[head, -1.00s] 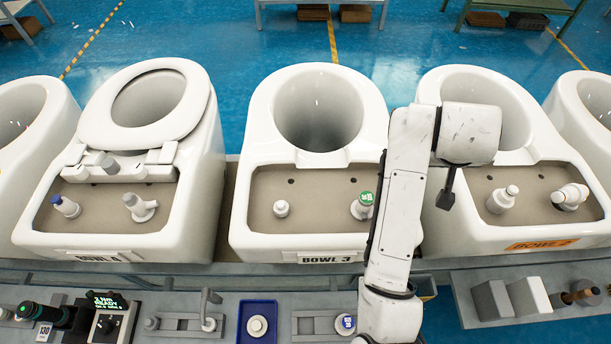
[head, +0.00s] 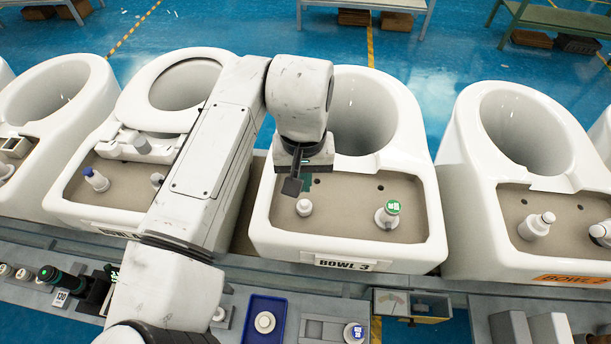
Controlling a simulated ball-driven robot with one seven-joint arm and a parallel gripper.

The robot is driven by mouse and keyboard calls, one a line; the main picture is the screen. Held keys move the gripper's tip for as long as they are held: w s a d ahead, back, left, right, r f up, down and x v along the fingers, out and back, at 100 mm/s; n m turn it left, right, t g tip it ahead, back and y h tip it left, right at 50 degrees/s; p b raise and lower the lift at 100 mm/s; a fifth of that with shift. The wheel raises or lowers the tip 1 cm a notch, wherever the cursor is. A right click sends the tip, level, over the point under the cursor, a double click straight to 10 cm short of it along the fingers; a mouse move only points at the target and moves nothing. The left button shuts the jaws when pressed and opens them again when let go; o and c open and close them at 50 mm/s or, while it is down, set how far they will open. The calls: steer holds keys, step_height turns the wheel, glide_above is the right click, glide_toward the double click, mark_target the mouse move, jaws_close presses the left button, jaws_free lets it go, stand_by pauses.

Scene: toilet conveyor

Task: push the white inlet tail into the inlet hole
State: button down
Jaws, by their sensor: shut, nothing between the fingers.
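A short white stub (head: 304,207), which looks like the inlet tail, stands upright at the left of the brown deck of bowl 3 (head: 418,262). The deck around it hides any inlet hole beneath. My gripper (head: 292,187) is shut and empty. In the picture its dark fingers are just above and left of the stub; a small gap shows between them, and I cannot tell the true height. A white fitting with a green cap (head: 387,215) stands at the right of the same deck.
Small dark holes show in bowl 3's deck behind the stub. Bowl 2 (head: 462,225) stands to the right. A blue tray (head: 250,335) holding a round white part lies on the front bench.

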mark_target(305, 202)
steer(key=shift+f+b, duration=2.7)
steer(key=shift+f, duration=0.05)
steer(key=shift+f, duration=0.15)
